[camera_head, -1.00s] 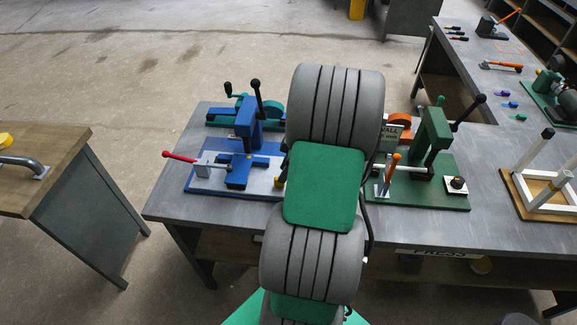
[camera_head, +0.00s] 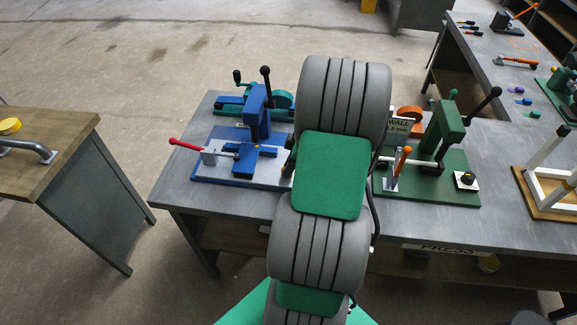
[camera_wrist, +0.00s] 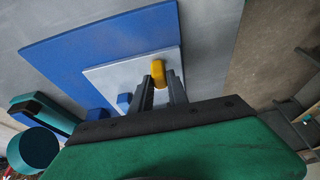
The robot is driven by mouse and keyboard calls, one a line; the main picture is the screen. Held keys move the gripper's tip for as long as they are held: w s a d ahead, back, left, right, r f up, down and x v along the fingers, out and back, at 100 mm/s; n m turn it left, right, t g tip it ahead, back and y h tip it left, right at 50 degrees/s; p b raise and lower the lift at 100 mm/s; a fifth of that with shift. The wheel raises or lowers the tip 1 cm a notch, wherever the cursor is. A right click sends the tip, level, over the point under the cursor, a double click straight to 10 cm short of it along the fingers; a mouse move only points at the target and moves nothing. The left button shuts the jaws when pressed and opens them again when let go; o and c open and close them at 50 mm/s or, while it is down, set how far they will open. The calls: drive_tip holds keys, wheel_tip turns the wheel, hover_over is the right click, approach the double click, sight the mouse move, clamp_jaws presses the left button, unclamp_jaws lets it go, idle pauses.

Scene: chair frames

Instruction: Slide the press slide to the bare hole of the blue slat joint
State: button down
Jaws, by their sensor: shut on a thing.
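The blue press (camera_head: 258,115) stands on the left half of the grey bench, with a raised black-knobbed lever and a blue block (camera_head: 246,160) at its foot. A pale plate (camera_wrist: 112,75) lies on its blue base (camera_wrist: 60,52) in the wrist view. My gripper (camera_wrist: 159,86) reaches over this plate, its dark fingers shut on a small yellow piece (camera_wrist: 158,72). In the head view my arm hides the gripper and the right end of the plate. I cannot make out the joint's bare hole in either view.
A clamp with a red handle (camera_head: 185,144) stands at the blue base's left end. A teal device (camera_head: 284,99) sits behind the press. A green press (camera_head: 448,130) stands right of my arm. A wooden-topped bench (camera_head: 60,140) is at left, with open floor between.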

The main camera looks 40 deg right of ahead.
drive_tip(key=shift+s+d+b, duration=0.2)
drive_tip(key=shift+s+d, duration=0.4)
drive_tip(key=shift+s, duration=0.2)
drive_tip(key=shift+s+d+b, duration=0.15)
drive_tip(key=shift+s+d, duration=0.45)
drive_tip(key=shift+s, duration=0.15)
drive_tip(key=c, duration=1.2)
unclamp_jaws()
drive_tip(key=shift+r, duration=0.1)
